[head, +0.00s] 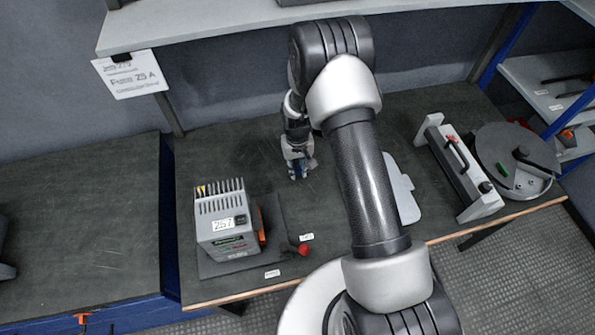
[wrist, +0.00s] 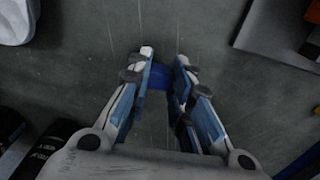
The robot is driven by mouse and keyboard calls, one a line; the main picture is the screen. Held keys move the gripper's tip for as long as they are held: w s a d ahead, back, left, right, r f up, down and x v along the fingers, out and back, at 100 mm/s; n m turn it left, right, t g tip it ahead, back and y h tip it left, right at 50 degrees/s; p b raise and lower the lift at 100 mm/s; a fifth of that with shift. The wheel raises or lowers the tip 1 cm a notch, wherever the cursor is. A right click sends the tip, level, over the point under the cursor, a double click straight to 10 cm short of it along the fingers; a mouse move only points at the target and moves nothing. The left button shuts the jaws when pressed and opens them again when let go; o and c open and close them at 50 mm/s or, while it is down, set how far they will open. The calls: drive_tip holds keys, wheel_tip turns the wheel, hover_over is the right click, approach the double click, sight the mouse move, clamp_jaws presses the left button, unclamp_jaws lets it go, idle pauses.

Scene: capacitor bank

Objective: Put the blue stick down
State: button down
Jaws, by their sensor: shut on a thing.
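The blue stick (wrist: 158,77) shows between my fingers in the wrist view, as a short dark blue piece; most of it is hidden by the fingers and the gripper body. My gripper (wrist: 164,62) is shut on it, with the blue-padded fingers on either side. In the head view my gripper (head: 299,172) points down over the dark bench top (head: 235,160), left of my arm. The stick cannot be made out clearly there. I cannot tell whether the stick touches the bench or hangs just above it.
A grey box marked 257 (head: 226,222) stands on a dark plate with a red knob (head: 304,249) at front left. A framed device with a bar (head: 459,166) and a round disc device (head: 515,160) stand at right. Bench around my gripper is clear. A shelf (head: 200,28) overhangs the back.

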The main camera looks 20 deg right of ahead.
drive_tip(key=shift+f, duration=0.8)
drive_tip(key=shift+f, duration=0.1)
drive_tip(key=shift+f+b, duration=0.45)
drive_tip(key=shift+b, duration=0.05)
drive_tip(key=shift+f, duration=0.1)
drive_tip(key=c, duration=1.4)
unclamp_jaws()
drive_tip(key=shift+c, duration=0.2)
